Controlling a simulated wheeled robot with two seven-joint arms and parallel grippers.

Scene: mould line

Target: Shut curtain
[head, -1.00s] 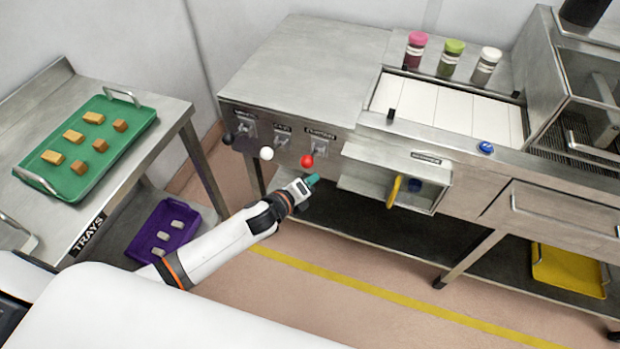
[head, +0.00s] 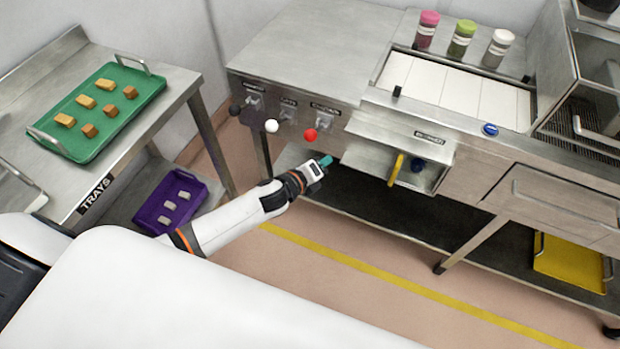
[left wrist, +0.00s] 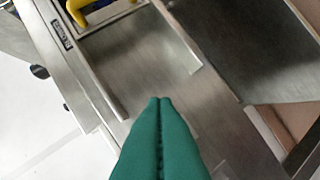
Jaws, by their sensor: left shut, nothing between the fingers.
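Three levers with ball knobs stick out from the front of the steel machine: a black one (head: 235,110), a white one (head: 271,126) and a red one (head: 310,135). Small labels sit above them, too small to read surely; I cannot tell from them which lever works the curtain. My left gripper (head: 325,161) has teal fingertips, shut and empty, below and slightly right of the red knob in the head view. In the left wrist view its fingers (left wrist: 160,103) are pressed together over bare steel, and no knob shows. My right gripper is in neither view.
Right of the gripper, an open-fronted box (head: 423,174) with a yellow handle (head: 396,168) juts from the machine; the handle also shows in the left wrist view (left wrist: 100,14). A lower shelf (head: 400,207) runs underneath. A green tray (head: 138,83) lies on the left table.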

